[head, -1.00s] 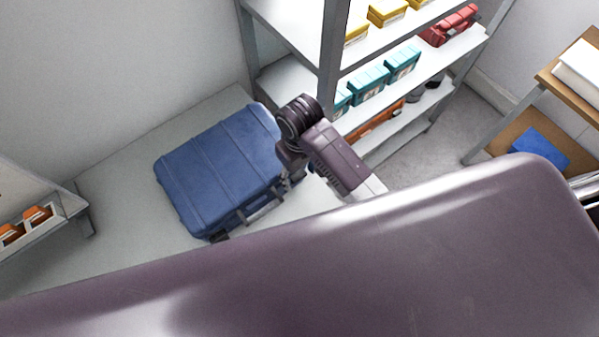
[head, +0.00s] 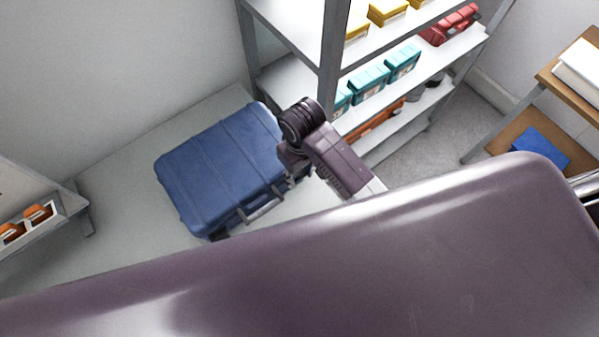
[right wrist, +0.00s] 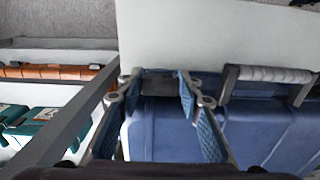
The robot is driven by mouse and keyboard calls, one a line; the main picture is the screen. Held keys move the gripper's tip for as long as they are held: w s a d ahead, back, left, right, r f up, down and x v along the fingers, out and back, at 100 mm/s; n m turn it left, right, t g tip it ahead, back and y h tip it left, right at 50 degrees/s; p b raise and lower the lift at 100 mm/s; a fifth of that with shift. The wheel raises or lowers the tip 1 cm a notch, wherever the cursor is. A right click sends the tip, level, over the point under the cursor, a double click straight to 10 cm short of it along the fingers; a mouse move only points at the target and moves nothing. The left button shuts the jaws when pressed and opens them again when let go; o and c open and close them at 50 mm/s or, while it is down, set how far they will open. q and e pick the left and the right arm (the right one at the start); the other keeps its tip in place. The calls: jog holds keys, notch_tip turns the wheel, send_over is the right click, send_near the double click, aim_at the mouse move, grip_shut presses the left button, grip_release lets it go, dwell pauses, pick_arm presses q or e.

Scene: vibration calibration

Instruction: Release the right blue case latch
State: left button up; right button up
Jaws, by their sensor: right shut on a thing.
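The blue case (head: 218,165) lies flat on the pale floor, lid up, and also shows in the right wrist view (right wrist: 255,125). Its grey carry handle (right wrist: 268,75) is on the front side. The right latch (right wrist: 165,84), a dark piece on the case's front edge, sits between my right fingertips. My right gripper (right wrist: 160,84) is shut on this latch, one blue-padded finger on each side. In the head view the right gripper (head: 293,172) is at the case's right front corner, its fingers mostly hidden by my wrist. My left gripper is not in view.
A metal shelf (head: 328,60) with teal boxes (head: 368,81), yellow boxes and a red case stands close to the right of my right arm. A low unit with orange items (head: 38,212) is at the left. Floor left of the case is clear.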

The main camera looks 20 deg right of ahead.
jog(key=t+y+b, duration=0.1)
jog(key=t, duration=0.1)
jog(key=s+f+t+y+b, duration=0.1)
jog(key=t+b, duration=0.1)
jog(key=t, duration=0.1)
jog(key=s+f+t+y+b, duration=0.1)
jog(key=t+b, duration=0.1)
jog(key=t, duration=0.1)
jog(key=shift+s+d+f, duration=0.1)
jog(key=shift+s+d, duration=0.05)
jog(key=shift+d, duration=0.25)
jog(key=shift+t+y+b, duration=0.4)
jog(key=shift+t+b, duration=0.7)
jog(key=shift+b, duration=0.05)
jog(key=o, duration=1.2)
jog(key=shift+s, duration=0.1)
jog(key=shift+c, duration=0.2)
jog(key=v, duration=1.2)
